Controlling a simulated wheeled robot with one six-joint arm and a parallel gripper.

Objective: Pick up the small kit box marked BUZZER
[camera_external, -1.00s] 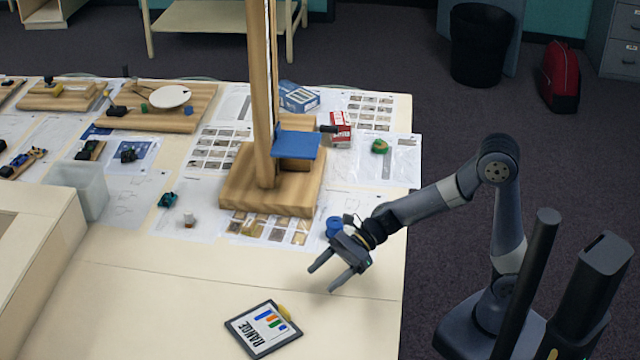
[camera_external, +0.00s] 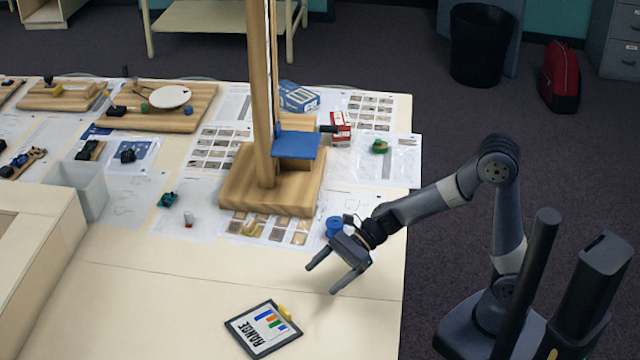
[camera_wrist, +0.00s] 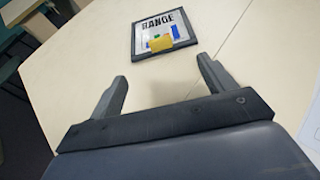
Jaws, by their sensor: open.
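My gripper (camera_external: 320,280) is open and empty above the front right of the table; in the wrist view its two fingers (camera_wrist: 162,72) spread with bare tabletop between them. Two small boxes stand by the wooden tower: a blue and white box (camera_external: 299,97) behind it and a red and white box (camera_external: 341,128) to its right. Their lettering is too small to read, so I cannot tell whether either is marked BUZZER. Both are well away from my gripper, and neither shows in the wrist view.
A dark-framed RANGE card (camera_external: 263,329) with a yellow piece (camera_external: 285,312) lies on the front table; the card (camera_wrist: 189,38) is beyond my fingers in the wrist view. The wooden tower (camera_external: 270,189) and blue roll (camera_external: 333,226) are nearby.

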